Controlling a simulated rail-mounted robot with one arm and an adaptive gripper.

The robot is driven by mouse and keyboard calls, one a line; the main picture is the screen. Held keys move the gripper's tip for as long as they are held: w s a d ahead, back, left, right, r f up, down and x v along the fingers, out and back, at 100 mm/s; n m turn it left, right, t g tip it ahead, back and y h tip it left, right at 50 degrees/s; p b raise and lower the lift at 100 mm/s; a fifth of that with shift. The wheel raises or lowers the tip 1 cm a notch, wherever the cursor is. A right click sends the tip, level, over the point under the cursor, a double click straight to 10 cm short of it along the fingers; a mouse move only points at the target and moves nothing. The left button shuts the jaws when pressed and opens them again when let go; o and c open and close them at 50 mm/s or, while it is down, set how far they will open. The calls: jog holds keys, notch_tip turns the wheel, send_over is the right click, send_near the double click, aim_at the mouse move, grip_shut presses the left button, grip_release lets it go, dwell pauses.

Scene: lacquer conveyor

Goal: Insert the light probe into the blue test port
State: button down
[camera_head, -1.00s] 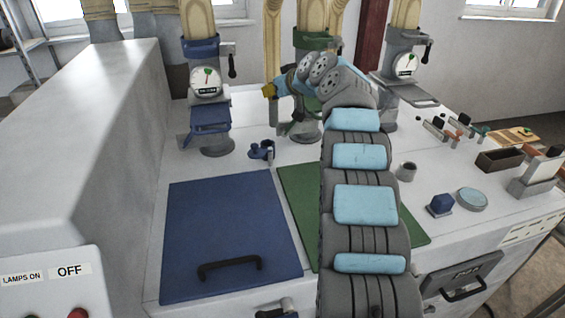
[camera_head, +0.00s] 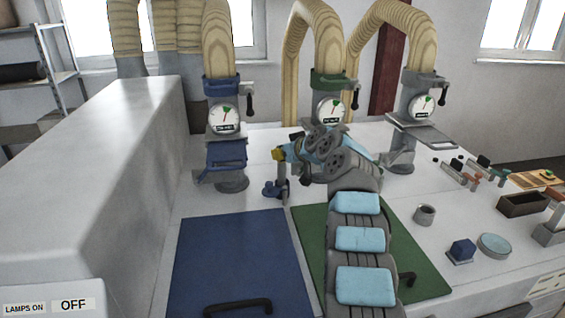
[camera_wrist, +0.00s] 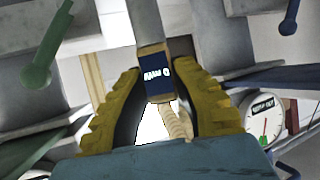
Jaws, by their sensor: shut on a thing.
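In the wrist view my gripper (camera_wrist: 160,105) has its two yellow fingers closed around the light probe (camera_wrist: 156,75), a grey piece with a dark blue label, which sticks out past the fingertips.
The blue gauge station (camera_head: 226,150) stands left of my gripper and the green-collared one (camera_head: 329,80) behind it. A blue lid (camera_head: 235,260) and a green lid (camera_head: 312,240) lie in front. A grey ring (camera_head: 425,215) and a blue block (camera_head: 461,251) stand at right.

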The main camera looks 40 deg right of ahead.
aim_at(284, 162)
jog(key=shift+f+p, duration=0.3)
jog(key=shift+f, duration=1.4)
jog(key=shift+f, duration=0.2)
jog(key=c, duration=1)
grip_release()
jog(key=shift+r, duration=0.1)
